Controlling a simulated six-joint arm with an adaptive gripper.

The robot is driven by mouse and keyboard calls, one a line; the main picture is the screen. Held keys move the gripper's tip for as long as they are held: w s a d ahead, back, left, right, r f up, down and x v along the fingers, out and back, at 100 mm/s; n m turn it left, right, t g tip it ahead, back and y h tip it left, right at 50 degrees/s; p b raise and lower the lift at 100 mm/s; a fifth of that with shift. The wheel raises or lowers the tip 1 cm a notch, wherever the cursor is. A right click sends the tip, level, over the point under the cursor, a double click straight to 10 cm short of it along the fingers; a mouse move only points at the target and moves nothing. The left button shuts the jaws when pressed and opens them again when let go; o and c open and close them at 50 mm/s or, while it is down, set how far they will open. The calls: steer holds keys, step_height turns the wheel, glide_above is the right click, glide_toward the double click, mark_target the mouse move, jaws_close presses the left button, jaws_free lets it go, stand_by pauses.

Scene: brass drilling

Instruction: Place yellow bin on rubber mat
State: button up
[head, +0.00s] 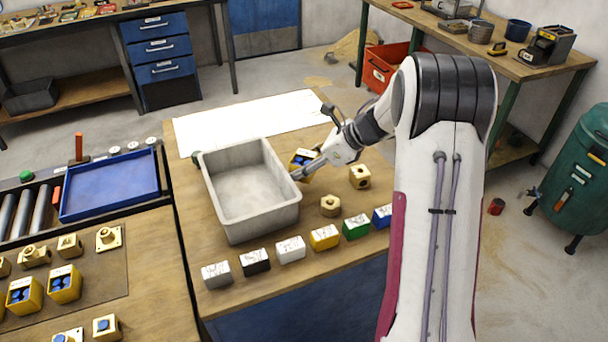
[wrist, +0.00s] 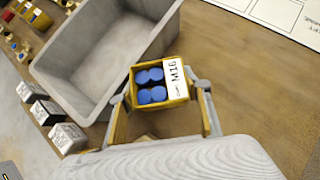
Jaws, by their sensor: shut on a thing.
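My gripper (head: 299,169) is shut on a yellow bin (head: 305,156), just right of the large grey tub. In the wrist view, the fingers (wrist: 160,97) clasp two opposite sides of the bin (wrist: 178,101). The bin is upright, with an M16 label and several blue round pieces inside. I cannot tell whether it touches the wooden table or hangs just above it. A brown mat (head: 118,285), seemingly the rubber mat, lies on the left bench. Two similar yellow bins (head: 64,284) and several brass parts stand on it.
The empty grey tub (head: 281,218) stands between my gripper and the left bench. A row of coloured blocks (head: 291,249) lines the table's front edge. Two brass pieces (head: 330,206) stand near my arm. A blue tray (head: 110,187) lies behind the mat.

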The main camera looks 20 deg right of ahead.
step_height(320, 180, up, 13)
steer(key=shift+f, duration=0.2)
steer(key=shift+a, duration=0.1)
stand_by(0.9)
steer(key=s+a+f+n+g, duration=0.1)
steer(key=a+f, duration=0.4)
steer(key=a, duration=1.3)
steer(key=s+a+f+n+g+y, duration=0.1)
steer(key=a+f, duration=0.4)
steer(key=a, duration=1.3)
steer(key=s+a+f+n, duration=0.1)
steer(key=a+f, duration=0.4)
steer(key=a, duration=1.3)
steer(key=shift+s+a+f+n+g+y, duration=0.15)
steer(key=shift+a+f+n+g+y, duration=0.2)
steer(key=shift+n, duration=0.35)
steer(key=shift+r, duration=0.1)
